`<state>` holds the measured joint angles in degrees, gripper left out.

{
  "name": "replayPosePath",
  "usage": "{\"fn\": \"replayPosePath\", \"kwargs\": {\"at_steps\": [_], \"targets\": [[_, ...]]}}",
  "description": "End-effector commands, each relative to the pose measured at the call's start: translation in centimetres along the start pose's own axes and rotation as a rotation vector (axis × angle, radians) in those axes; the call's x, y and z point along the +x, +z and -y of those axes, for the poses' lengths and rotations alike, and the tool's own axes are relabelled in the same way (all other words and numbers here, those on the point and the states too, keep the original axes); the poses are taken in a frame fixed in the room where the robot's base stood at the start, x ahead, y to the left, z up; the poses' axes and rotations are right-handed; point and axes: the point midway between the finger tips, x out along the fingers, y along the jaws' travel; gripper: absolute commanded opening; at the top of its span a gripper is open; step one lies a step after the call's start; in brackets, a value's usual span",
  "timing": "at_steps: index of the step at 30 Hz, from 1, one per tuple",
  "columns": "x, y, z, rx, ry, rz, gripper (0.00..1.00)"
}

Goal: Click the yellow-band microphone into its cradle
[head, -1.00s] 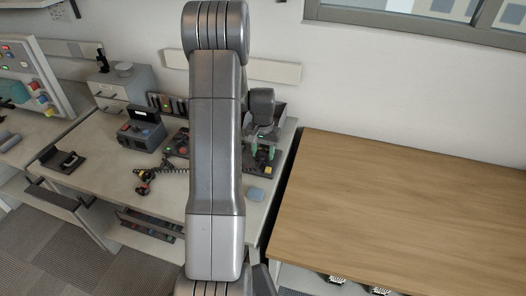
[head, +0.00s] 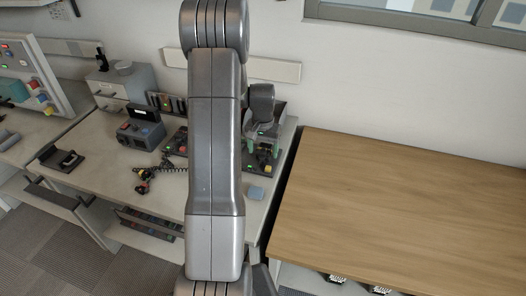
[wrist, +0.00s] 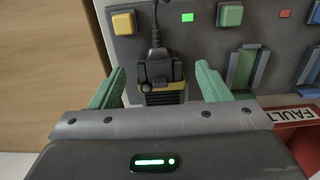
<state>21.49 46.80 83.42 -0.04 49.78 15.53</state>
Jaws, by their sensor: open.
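The yellow-band microphone (wrist: 162,73) is dark with a yellow band across it and a black cord at its top. In the wrist view it lies against the grey panel, below a square yellow block (wrist: 124,20). Its lower part is hidden behind my gripper's body, and I cannot tell how fully it sits in its cradle. My gripper (wrist: 160,84) is open, with one green finger on each side of the microphone and a visible gap to both. In the head view my gripper (head: 263,149) is over the right end of the desk, partly behind my arm.
Beside the microphone are a lit green lamp (wrist: 187,17), a green block (wrist: 230,14) and an empty-looking cradle (wrist: 246,68). A red FAULT tray (wrist: 300,128) is at right. A coiled-cord item (head: 145,186) lies on the desk. The wooden table (head: 410,200) is clear.

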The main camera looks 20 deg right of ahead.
Motion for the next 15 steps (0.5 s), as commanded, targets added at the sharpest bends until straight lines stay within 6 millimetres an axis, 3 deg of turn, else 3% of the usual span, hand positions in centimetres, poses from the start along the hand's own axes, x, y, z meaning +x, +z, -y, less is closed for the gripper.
{"fn": "replayPosePath", "kwargs": {"at_steps": [9, 15], "targets": [[-7.1, -0.1, 0.0, 0.0, -0.002, -0.007, 0.7], [-10.7, -0.1, 0.0, 0.0, -0.001, -0.005, 0.7]]}}
